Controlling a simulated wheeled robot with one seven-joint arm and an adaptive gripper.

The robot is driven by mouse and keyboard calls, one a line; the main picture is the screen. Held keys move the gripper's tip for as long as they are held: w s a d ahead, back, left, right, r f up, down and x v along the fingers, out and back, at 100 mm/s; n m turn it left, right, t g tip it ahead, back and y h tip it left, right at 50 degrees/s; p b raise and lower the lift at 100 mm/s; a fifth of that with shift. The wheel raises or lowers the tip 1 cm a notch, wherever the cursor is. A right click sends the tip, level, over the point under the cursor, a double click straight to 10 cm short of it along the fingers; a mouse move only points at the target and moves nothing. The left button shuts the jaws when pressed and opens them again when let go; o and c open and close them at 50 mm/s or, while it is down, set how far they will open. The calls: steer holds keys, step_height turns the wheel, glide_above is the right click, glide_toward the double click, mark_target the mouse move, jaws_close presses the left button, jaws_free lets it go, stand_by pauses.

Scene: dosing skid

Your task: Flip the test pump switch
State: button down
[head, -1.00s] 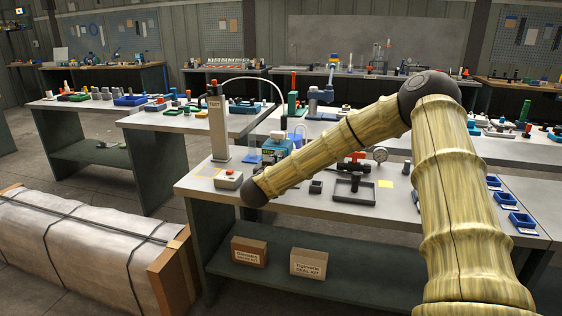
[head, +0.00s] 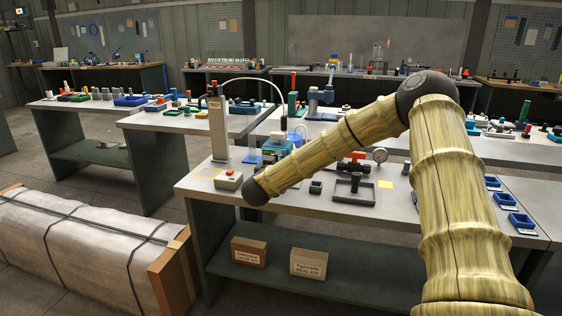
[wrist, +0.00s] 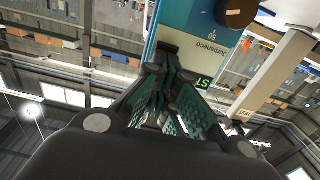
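A blue pump unit (head: 277,148) stands on the near bench, partly hidden behind my forearm. I cannot make out which part is the test pump switch. My gripper (wrist: 168,72) is close below the blue face, with both green inner pads showing and a narrow gap between them. It looks empty. My forearm hides it in the head view.
A tall beige column (head: 218,128) with a hose stands left of the pump. A red-handled valve (head: 352,165), a gauge (head: 380,154) and a dark tray (head: 354,196) lie to the right. Two cartons (head: 308,263) sit on the lower shelf.

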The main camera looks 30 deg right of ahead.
steer(key=p+v, duration=0.2)
steer(key=v, duration=0.5)
stand_by(0.6)
steer(key=shift+d+f, duration=0.1)
